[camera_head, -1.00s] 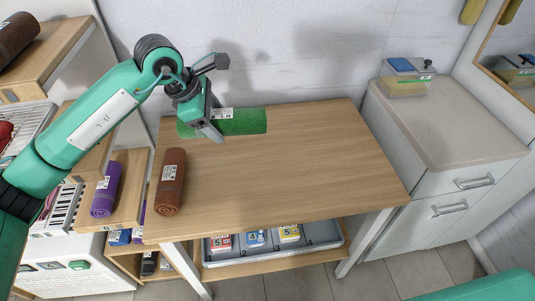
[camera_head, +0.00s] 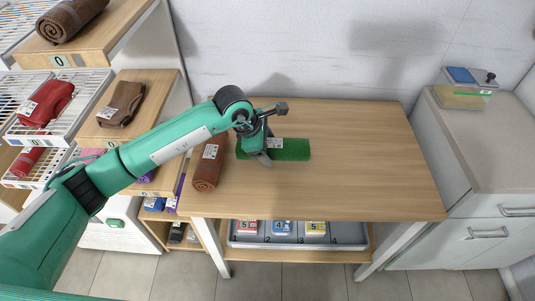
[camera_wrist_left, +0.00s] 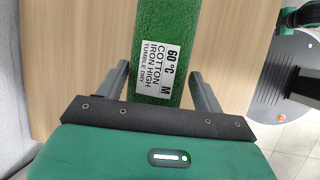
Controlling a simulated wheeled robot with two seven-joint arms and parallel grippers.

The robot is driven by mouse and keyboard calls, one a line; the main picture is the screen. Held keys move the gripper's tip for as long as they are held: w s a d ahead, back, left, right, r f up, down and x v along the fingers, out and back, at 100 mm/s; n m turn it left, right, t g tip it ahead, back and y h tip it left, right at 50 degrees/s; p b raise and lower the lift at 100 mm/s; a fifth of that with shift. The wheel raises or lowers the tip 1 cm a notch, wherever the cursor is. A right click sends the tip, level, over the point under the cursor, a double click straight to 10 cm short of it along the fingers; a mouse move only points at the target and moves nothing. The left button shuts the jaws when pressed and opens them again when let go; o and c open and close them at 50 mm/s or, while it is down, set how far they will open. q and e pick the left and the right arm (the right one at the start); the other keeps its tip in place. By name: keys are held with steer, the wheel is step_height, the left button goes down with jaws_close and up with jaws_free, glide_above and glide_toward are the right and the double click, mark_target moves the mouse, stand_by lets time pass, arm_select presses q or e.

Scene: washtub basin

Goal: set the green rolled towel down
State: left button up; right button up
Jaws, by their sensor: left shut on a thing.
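The green rolled towel (camera_head: 292,150) is a long roll with a white label, above the left part of the wooden table (camera_head: 365,165). My left gripper (camera_head: 263,157) is shut on it near its left end. In the left wrist view the green rolled towel (camera_wrist_left: 157,20) runs between the two fingers of my left gripper (camera_wrist_left: 160,78); its label reads 60°C, M, cotton. I cannot tell whether the towel touches the tabletop. My right gripper is not in view.
A brown rolled towel (camera_head: 207,168) lies at the table's left edge, close to the green one. The table's middle and right are clear. A grey cabinet (camera_head: 475,145) stands at right, shelves with towels at left. A grey tray (camera_head: 345,236) sits under the table.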

arm_select(q)
step_height(320, 180, down, 4)
steer(key=shift+r, duration=0.2)
steer(key=shift+f+p, duration=0.25)
steer(key=shift+p, duration=0.05)
steer(key=shift+f, duration=0.15)
steer(key=o, duration=1.1)
